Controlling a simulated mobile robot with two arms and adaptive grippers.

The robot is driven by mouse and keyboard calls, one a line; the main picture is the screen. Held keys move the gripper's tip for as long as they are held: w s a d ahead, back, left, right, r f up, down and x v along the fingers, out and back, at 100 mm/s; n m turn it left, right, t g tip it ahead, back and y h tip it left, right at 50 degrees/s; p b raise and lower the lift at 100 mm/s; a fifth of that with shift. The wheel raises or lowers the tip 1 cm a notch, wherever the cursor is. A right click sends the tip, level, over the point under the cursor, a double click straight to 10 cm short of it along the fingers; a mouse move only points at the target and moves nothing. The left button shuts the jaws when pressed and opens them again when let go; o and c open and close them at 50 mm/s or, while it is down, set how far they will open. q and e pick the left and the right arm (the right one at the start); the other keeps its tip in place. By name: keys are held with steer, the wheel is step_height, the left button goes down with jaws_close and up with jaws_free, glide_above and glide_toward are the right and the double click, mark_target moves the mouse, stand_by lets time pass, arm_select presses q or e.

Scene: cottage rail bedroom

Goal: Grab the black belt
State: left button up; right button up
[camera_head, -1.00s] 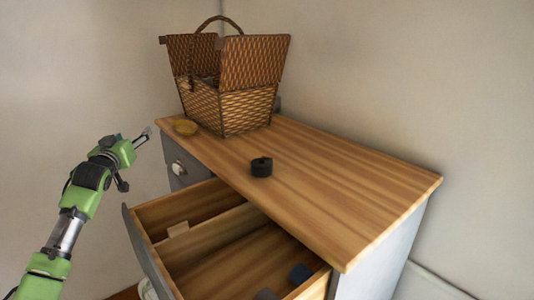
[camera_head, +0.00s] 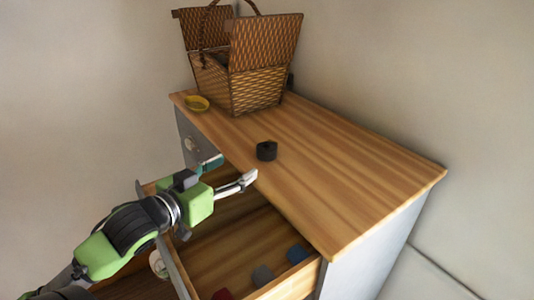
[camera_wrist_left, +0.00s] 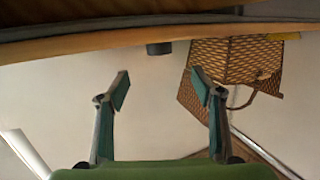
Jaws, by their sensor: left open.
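The black belt (camera_head: 266,150) is a small dark coil lying on the wooden dresser top (camera_head: 330,175), near its front edge. It also shows in the left wrist view (camera_wrist_left: 159,48), beyond and between the fingertips. My left gripper (camera_head: 232,170) is open and empty, in front of the dresser and over the open drawer, a short way left of and nearer than the belt. In the left wrist view its two fingers (camera_wrist_left: 160,85) stand wide apart with nothing between them. My right gripper is not in view.
A wicker basket (camera_head: 256,92) with raised lids stands at the back left of the top. A yellow dish (camera_head: 197,103) lies beside it. The drawer below is open, with red (camera_head: 222,294), grey (camera_head: 262,275) and blue (camera_head: 298,254) items inside. The top right of the belt is clear.

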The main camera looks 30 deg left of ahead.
mark_target(260, 154)
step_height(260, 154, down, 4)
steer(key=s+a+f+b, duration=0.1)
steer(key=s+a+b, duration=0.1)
steer(key=b, duration=0.1)
arm_select(q)
steer(key=w, duration=0.2)
steer(key=w+p, duration=0.1)
steer(key=w, duration=0.3)
steer(key=shift+w+a+f+p, duration=0.1)
steer(key=shift+w+f+p, duration=0.3)
steer(key=shift+w+f, duration=0.25)
steer(key=shift+w, duration=0.45)
steer(key=shift+w+p, duration=0.25)
steer(key=shift+p, duration=0.2)
steer(key=w+p, duration=0.1)
steer(key=w, duration=0.1)
steer(key=w+f+p, duration=0.1)
steer(key=w, duration=0.1)
steer(key=shift+w+f, duration=0.1)
steer(key=shift+w, duration=0.15)
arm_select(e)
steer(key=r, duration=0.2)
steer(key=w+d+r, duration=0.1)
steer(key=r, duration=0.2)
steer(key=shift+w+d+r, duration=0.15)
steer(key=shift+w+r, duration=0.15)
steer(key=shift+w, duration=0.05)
arm_select(q)
steer(key=shift+s, duration=0.1)
steer(key=shift+c, duration=0.2)
